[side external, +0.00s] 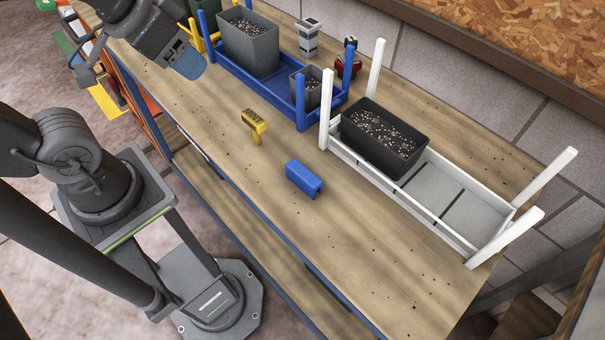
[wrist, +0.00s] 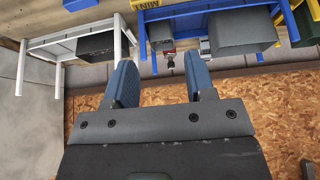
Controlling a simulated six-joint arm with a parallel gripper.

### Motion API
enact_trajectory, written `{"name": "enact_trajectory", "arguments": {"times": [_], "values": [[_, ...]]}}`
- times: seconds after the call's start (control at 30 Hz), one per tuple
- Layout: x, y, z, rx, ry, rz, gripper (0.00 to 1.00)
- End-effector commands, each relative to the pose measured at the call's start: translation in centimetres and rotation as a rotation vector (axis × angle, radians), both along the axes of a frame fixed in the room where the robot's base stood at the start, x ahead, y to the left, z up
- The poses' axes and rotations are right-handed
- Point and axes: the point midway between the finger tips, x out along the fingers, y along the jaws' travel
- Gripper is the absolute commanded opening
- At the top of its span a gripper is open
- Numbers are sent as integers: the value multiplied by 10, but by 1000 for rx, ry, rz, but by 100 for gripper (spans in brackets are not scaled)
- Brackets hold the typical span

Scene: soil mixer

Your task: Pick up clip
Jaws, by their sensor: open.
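The clip looks to be the blue channel-shaped piece (side external: 304,179) lying on the wooden bench, near its front edge and left of the white rack. A sliver of the blue piece (wrist: 80,4) shows at the top edge of the wrist view. My gripper (side external: 188,62) is at the upper left of the side view, above the bench and well apart from the blue piece. In the wrist view my gripper (wrist: 160,70) has its two blue fingers spread, with nothing between them.
A yellow MINT label (side external: 254,122) stands beside the clip. A white rack (side external: 443,190) holds a dark pot (side external: 382,140) of soil. A blue rack (side external: 275,92) holds a large pot (side external: 248,45) and a small one. The bench front is mostly clear.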

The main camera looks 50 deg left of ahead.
Motion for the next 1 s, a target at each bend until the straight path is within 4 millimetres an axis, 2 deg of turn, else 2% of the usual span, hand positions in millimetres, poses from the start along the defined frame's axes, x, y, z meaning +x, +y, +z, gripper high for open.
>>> {"name": "enact_trajectory", "arguments": {"times": [0.2, 0.3, 0.63, 0.77, 0.87, 1.0], "values": [[0, 0, 0, 0, 0, 0, 50], [0, 0, 0, 0, 0, 0, 56], [5, -4, 1, 17, 19, -53, 56], [21, -22, 0, 80, 89, -253, 56], [40, -46, -5, 150, 161, -495, 56], [63, -87, -20, 245, 254, -858, 56]]}}
